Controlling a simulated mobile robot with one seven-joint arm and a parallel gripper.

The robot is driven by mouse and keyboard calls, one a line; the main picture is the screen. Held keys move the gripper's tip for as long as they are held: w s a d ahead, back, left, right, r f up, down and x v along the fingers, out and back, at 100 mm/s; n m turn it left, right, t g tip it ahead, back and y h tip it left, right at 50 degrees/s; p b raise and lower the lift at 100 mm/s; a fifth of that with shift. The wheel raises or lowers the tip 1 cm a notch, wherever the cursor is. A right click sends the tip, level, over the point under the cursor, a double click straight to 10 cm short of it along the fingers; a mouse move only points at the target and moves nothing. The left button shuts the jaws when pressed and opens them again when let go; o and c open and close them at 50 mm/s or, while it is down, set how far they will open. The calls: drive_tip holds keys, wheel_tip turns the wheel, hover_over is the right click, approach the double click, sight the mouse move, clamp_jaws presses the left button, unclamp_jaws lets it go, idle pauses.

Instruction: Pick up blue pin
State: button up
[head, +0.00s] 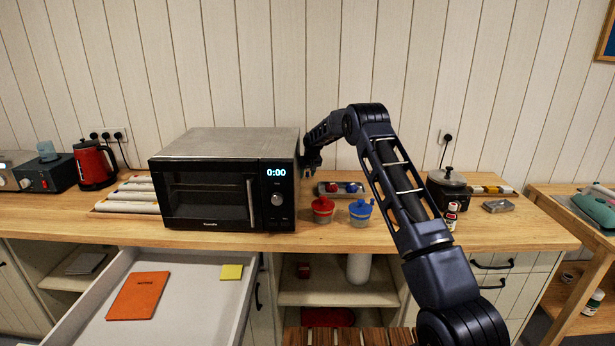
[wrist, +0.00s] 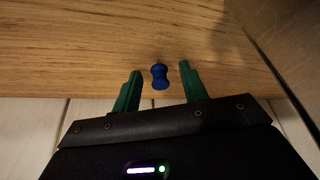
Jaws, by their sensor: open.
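The blue pin (wrist: 160,76) shows in the wrist view as a small, dark blue, waisted piece at the wooden counter (wrist: 130,40). It lies between the two green fingertips of my gripper (wrist: 160,82), with a gap on both sides. My gripper is open. In the head view my gripper (head: 313,160) hangs by the right side of the microwave (head: 225,190), towards the wall. I cannot make out this pin in the head view.
The microwave's side wall stands close to my gripper. In front are a grey holder (head: 328,189) with red and blue pieces, a red pot (head: 323,210) and a blue pot (head: 361,212). An open drawer (head: 190,300) juts out at the left front.

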clamp_jaws()
drive_tip(key=shift+r, duration=0.1)
